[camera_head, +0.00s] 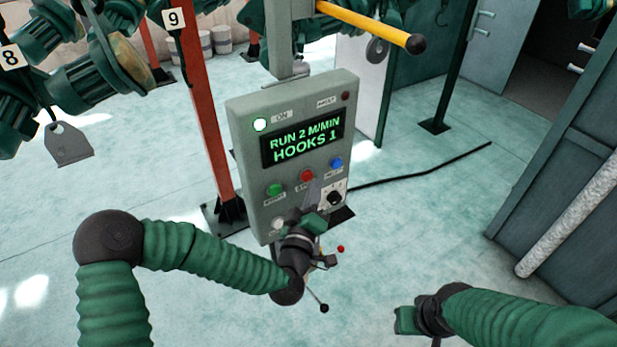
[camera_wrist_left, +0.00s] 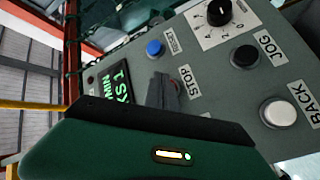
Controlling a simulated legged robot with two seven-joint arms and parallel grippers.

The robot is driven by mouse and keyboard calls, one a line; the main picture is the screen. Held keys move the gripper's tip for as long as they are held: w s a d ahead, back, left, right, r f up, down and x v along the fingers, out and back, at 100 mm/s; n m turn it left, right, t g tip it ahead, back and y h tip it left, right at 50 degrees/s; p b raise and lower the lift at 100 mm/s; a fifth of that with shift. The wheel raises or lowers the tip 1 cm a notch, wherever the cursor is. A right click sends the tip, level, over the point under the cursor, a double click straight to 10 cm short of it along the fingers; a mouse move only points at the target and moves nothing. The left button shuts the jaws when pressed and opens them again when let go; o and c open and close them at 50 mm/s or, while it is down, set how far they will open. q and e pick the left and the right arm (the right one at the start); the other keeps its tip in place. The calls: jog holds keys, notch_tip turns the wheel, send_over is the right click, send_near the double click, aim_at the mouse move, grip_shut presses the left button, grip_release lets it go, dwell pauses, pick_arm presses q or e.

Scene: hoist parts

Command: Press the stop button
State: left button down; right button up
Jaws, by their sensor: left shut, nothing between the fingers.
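The red stop button (camera_head: 307,175) sits on the front of the grey control box (camera_head: 243,135), between a green and a blue button. My left gripper (camera_head: 312,192) is shut and empty, its tip just below the stop button in the head view. In the left wrist view the shut fingers (camera_wrist_left: 163,92) lie beside the STOP label (camera_wrist_left: 187,80) and hide most of the red button. I cannot tell whether they touch it. The display reads RUN 2 M/MIN, HOOKS 1. My right gripper (camera_head: 408,318) is low at the right, away from the box; its fingers are unclear.
Near the stop button are a green button (camera_head: 274,190), a blue button (camera_head: 336,163), a black dial (camera_head: 334,198), a black JOG button (camera_wrist_left: 245,55) and a white BACK button (camera_wrist_left: 278,112). A yellow bar (camera_head: 370,27) juts out above the box. The floor to the right is mostly clear.

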pick_arm(q)
jog(key=shift+w+a, duration=0.3)
jog(key=shift+w+a+r, duration=0.1)
jog(key=shift+w+a, duration=0.15)
jog(key=shift+w, duration=0.1)
dwell(0.9)
jog(key=shift+s+d, duration=0.5)
jog(key=shift+s, duration=0.2)
jog(key=shift+s+d, duration=0.75)
jog(key=shift+s, duration=0.25)
jog(key=shift+s+d, duration=0.75)
jog(key=shift+s, duration=0.25)
